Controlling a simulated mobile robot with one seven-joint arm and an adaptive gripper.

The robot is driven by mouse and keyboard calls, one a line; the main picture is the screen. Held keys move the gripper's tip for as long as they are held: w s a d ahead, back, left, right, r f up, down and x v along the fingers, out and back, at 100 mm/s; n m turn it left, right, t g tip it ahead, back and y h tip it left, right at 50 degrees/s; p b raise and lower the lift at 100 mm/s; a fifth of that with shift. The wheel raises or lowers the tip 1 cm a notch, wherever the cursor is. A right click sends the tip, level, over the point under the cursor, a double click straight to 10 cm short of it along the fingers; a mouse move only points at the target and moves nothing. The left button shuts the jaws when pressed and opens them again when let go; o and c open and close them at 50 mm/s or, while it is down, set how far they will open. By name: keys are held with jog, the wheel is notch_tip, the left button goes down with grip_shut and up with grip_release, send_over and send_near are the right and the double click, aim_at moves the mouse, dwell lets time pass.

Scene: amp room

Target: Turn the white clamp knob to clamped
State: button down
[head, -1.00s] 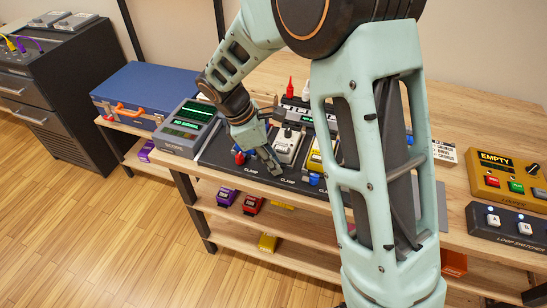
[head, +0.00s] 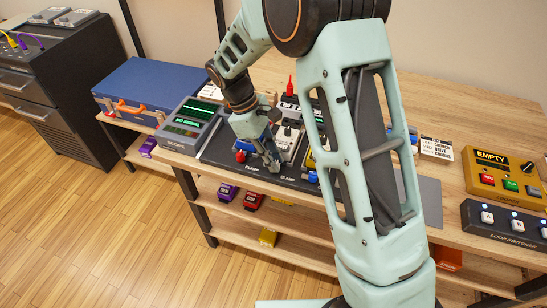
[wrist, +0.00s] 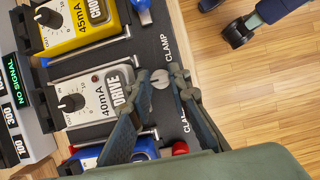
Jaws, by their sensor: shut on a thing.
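The white clamp knob (wrist: 160,79) shows pale grey between my fingertips in the wrist view, at the edge of the black board below the white DRIVE pedal (wrist: 83,101). My gripper (wrist: 162,76) points down at it, one finger on each side, and is shut on it. A slot or line crosses its top; I cannot tell its setting. In the head view my gripper (head: 273,163) is at the board's front edge, in front of the white pedal (head: 289,140), and hides the knob.
A red knob (head: 240,156) and a blue knob (head: 313,177) are close on either side along the black board (head: 225,153). The yellow CHORUS pedal (wrist: 84,24) is beside the white one. A grey box with green displays (head: 187,127) stands left.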

jog(key=c, duration=1.8)
grip_release()
jog(key=shift+r, duration=0.1)
jog(key=v, duration=0.8)
